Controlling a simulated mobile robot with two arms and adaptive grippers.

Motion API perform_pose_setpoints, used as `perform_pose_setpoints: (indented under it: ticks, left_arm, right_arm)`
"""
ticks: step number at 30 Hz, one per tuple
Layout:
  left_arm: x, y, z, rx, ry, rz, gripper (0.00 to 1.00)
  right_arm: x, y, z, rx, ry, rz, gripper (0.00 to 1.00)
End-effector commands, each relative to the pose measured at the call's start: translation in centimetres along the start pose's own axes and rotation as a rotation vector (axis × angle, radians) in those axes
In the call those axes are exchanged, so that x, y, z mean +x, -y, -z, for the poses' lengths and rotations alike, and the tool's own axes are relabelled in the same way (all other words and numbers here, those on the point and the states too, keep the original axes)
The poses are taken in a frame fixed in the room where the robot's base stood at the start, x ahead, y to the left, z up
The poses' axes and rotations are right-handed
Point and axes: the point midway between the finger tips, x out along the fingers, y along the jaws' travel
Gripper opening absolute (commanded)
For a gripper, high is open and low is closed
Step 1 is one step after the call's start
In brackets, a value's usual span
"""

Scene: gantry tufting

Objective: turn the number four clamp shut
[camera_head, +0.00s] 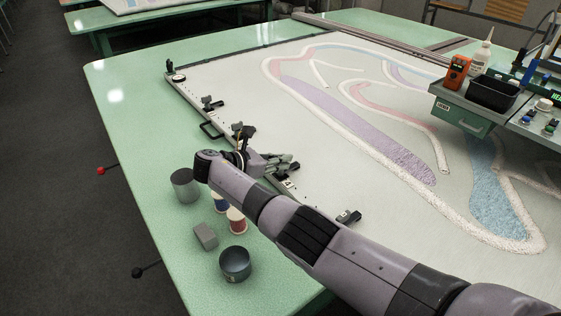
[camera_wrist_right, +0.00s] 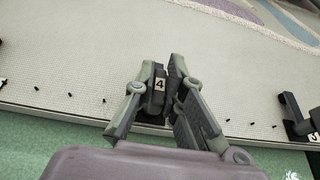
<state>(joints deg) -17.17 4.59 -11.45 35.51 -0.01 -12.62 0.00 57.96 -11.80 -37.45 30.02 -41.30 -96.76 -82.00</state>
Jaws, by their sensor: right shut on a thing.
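The number four clamp (camera_wrist_right: 159,84) is a dark clamp with a white label reading 4, in the right wrist view. It stands at the edge of the white tufted cloth (camera_wrist_right: 70,60). My right gripper (camera_wrist_right: 162,72) has its two fingers on either side of the clamp's dark upper part and is shut on it. In the head view my right gripper (camera_head: 285,163) is over the cloth's frame rail, and it mostly hides the clamp there. How far the clamp is turned cannot be told. My left gripper is not in view.
More clamps line the rail, one up-left (camera_head: 210,103) and one to the right (camera_head: 348,216). On the green table (camera_head: 130,130) stand a grey cylinder (camera_head: 185,185), thread spools (camera_head: 236,221), a grey block (camera_head: 205,236) and a dark cup (camera_head: 235,264). A tool tray (camera_head: 493,93) stands right.

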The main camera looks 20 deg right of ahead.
Motion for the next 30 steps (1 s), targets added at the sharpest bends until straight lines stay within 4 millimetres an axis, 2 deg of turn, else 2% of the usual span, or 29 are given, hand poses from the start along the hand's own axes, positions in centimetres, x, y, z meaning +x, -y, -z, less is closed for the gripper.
perform_pose_setpoints:
  ticks: [4, 5, 14, 23, 26, 30]
  left_arm:
    - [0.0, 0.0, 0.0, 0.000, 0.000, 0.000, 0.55]
    - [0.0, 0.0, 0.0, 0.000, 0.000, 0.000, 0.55]
    - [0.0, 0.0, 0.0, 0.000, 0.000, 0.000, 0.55]
    - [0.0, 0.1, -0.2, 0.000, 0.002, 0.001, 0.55]
    - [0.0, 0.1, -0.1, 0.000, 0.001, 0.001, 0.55]
    - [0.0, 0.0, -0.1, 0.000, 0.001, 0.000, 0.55]
  right_arm:
    - [0.0, 0.1, 0.4, -0.004, -0.009, 0.001, 0.00]
    - [0.0, 0.1, 0.5, -0.004, -0.009, 0.001, 0.11]
    - [0.1, 0.1, 0.4, -0.005, -0.007, 0.003, 0.31]
    - [-0.1, 0.1, 0.2, -0.003, -0.004, 0.001, 0.31]
    - [-1.1, 0.0, 0.2, -0.003, -0.004, 0.000, 0.31]
    - [-3.5, 0.0, 0.3, -0.003, -0.006, -0.002, 0.31]
